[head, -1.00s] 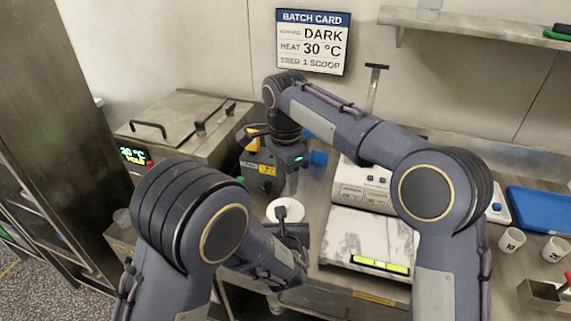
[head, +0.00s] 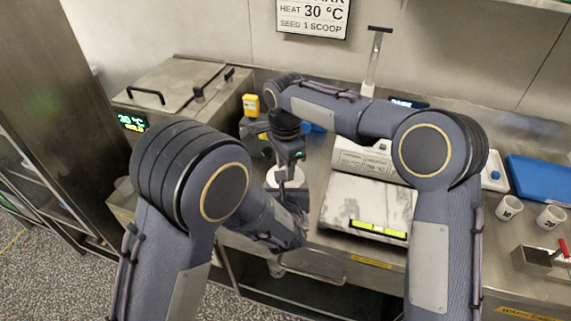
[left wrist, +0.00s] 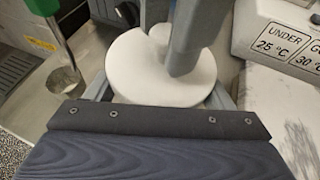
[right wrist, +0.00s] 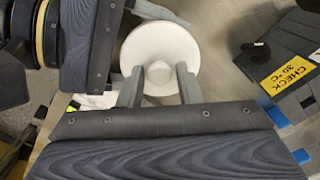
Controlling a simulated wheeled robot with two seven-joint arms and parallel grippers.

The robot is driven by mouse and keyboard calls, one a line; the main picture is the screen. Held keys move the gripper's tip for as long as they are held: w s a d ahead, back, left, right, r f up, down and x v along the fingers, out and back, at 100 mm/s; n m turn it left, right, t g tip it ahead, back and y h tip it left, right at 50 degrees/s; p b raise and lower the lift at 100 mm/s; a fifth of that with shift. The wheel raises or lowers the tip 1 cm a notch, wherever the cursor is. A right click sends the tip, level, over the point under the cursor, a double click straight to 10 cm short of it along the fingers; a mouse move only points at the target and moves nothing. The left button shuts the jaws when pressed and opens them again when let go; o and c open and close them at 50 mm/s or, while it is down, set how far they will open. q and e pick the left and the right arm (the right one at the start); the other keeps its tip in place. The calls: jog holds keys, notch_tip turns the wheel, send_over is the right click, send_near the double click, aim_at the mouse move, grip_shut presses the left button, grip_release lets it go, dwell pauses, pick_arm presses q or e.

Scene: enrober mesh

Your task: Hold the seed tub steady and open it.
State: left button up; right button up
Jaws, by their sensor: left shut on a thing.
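The seed tub, with a round white lid (head: 273,177), stands at the front of the bench left of the scale. In the right wrist view the lid (right wrist: 135,50) shows whole, with a small round knob (right wrist: 159,72) at its middle. My left gripper (head: 290,195) is shut on the tub, one finger on either side below the lid; the lid shows in the left wrist view (left wrist: 130,70). The tub's body is mostly hidden. My right gripper (head: 291,170) points down over the lid, its fingers open on either side of the knob. I cannot tell whether they touch it.
A white-and-grey scale (head: 345,208) stands close on the right. A steel lidded machine (head: 180,100) is at the left, a yellow-topped thing (head: 250,104) behind the tub. White cups (head: 508,207), a steel scoop box (head: 535,260) and a blue board (head: 540,180) lie far right.

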grip_shut()
jog(key=shift+r, duration=0.1)
jog(key=shift+r, duration=0.2)
dwell(0.5)
jog(key=shift+r, duration=0.9)
jog(key=shift+r, duration=2)
pick_arm(q)
jog(key=o, duration=1.5)
jog(key=shift+c, duration=0.2)
jog(key=shift+s, duration=0.1)
